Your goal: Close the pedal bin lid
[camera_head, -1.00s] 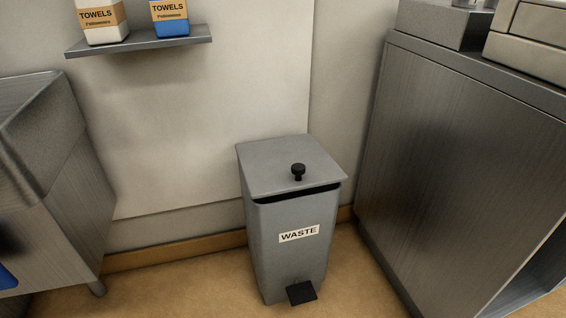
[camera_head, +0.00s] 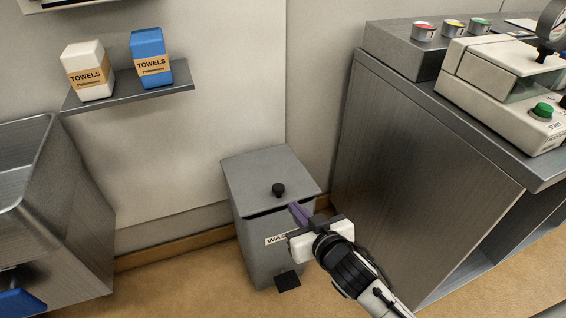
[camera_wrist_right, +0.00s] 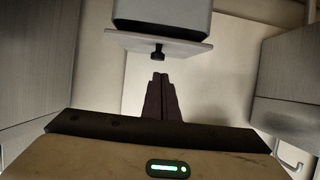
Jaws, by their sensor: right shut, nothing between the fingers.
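The grey pedal bin (camera_head: 262,252) stands on the floor against the wall, with a white "WASTE" label partly hidden by my right gripper. Its lid (camera_head: 258,172) has a black knob (camera_head: 279,190). The lid sits slightly raised, with a dark gap under its front edge. A black pedal (camera_head: 287,281) is at the bin's foot. My right gripper (camera_head: 298,212) is shut and empty, in front of the lid's front edge. In the right wrist view the shut fingers (camera_wrist_right: 160,78) point toward the knob (camera_wrist_right: 157,52) and lid (camera_wrist_right: 180,46). My left gripper is not in view.
A steel cabinet (camera_head: 430,170) stands right of the bin, with a device (camera_head: 500,85) on top. A steel sink (camera_head: 70,220) is at the left. A wall shelf (camera_head: 130,88) holds two towel packs. Floor is clear around the bin's front.

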